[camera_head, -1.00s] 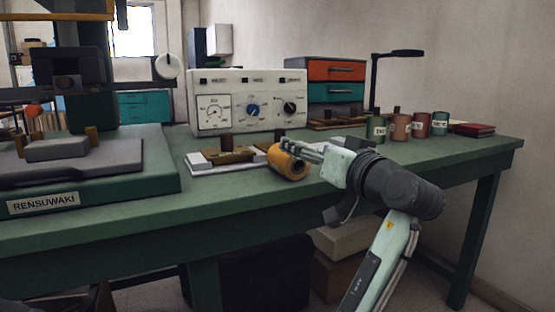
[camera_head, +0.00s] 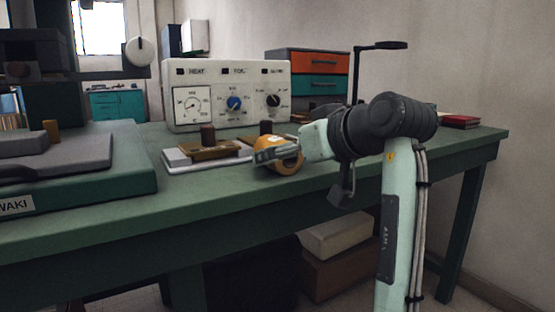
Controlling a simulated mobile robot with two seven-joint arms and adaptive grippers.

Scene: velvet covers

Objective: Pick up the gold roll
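The gold roll (camera_head: 291,161) is on or just above the green workbench, near its front edge, in front of the white control box. My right gripper (camera_head: 262,157) reaches in from the right, across the front and top of the roll, and covers part of it. Its fingers overlap the roll in this view. I cannot tell whether they are closed on it or only beside it, or whether the roll is clear of the bench. My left gripper is not in view.
The green workbench (camera_head: 300,187) carries a white control box (camera_head: 215,85), a white plate (camera_head: 178,160) with a gold block and brown knob, and a large press base (camera_head: 128,165) at left. Orange and teal drawers (camera_head: 318,66) stand behind. A red book (camera_head: 460,121) lies far right.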

